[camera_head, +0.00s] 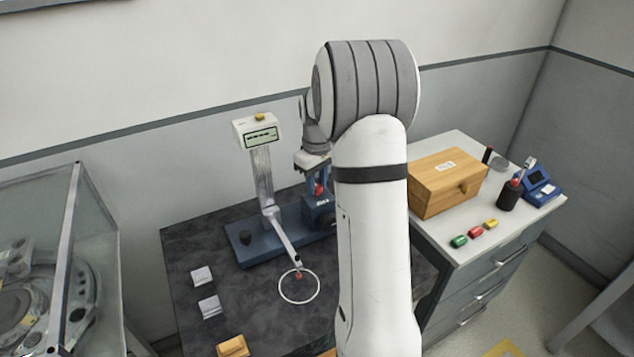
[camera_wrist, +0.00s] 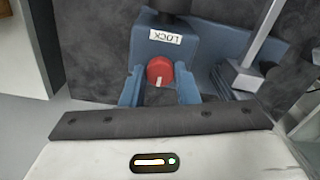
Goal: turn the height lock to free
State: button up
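The height lock is a round red knob (camera_wrist: 160,71) on a blue housing (camera_wrist: 204,45) in the wrist view. A white pointer mark on it points down the picture, away from a white LOCK label (camera_wrist: 165,36) that reads upside down. The knob also shows in the head view (camera_head: 319,188), small and beside my arm. My gripper (camera_wrist: 160,78) has its two blue fingers spread, one on each side of the knob, with narrow gaps seeming to show. I cannot tell exactly how deep the fingertips reach over the knob.
The blue instrument base (camera_head: 248,248) carries a post with a display (camera_head: 261,138) and an arm above a white ring (camera_head: 299,287). Pale blocks (camera_head: 209,306) lie left. A wooden box (camera_head: 446,180) stands on the right cabinet. A glass case (camera_head: 92,240) stands left.

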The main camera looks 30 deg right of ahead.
aim_at(317, 186)
jog(key=o, duration=0.4)
jog(key=shift+r, duration=0.1)
notch_tip(317, 186, up, 8)
jog(key=shift+f+b, duration=0.2)
jog(key=shift+b, duration=0.25)
jog(key=shift+s+a+r, duration=0.1)
jog(key=shift+a, duration=0.05)
jog(key=s+a+r+m+t, duration=0.2)
jog(key=s+a+r, duration=0.2)
jog(key=s+a, duration=0.7)
jog(key=s+a+f, duration=0.1)
jog(key=s+a, duration=0.1)
jog(key=s, duration=0.5)
jog(key=s+a+f+m+t, duration=0.1)
jog(key=s+a+f, duration=0.1)
jog(key=s, duration=0.6)
jog(key=shift+s+a+f+m, duration=0.15)
jog(key=shift+a+f+m, duration=0.15)
